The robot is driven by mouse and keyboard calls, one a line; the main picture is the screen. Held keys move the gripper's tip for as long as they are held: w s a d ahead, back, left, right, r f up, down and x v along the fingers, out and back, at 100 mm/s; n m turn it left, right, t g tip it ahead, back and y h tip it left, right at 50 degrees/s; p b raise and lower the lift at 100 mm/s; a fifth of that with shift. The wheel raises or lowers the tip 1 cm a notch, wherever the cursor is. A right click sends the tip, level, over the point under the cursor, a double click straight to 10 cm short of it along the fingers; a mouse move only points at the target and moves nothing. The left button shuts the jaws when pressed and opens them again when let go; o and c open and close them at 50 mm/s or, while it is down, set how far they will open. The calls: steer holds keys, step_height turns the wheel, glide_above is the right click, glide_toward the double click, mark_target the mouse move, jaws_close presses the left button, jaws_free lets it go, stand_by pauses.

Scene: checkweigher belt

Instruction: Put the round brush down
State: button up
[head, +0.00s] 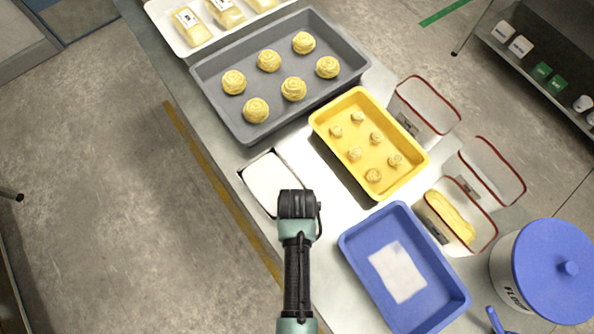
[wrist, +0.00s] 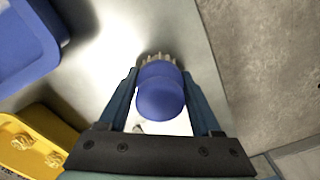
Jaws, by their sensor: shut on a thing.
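The round brush (wrist: 160,97) has a blue rounded body with pale bristles at its far end. It sits between the two fingers of my gripper (wrist: 159,76) in the wrist view, and the gripper is shut on it. In the head view my arm's end is above the steel table (head: 314,190), at the lower right corner of a white square plate (head: 268,180). The brush and fingertips are hidden under my arm there. I cannot tell whether the bristles touch the surface below.
A blue tray (head: 360,243) with a white sheet lies to the right. A yellow tray (head: 319,121) of small dough pieces and a grey tray (head: 216,101) of larger rolls lie beyond. Red-rimmed clear bins (head: 494,171) and a blue-lidded flour tub (head: 550,272) stand at right.

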steer(key=shift+f, duration=0.15)
steer(key=o, duration=1.2)
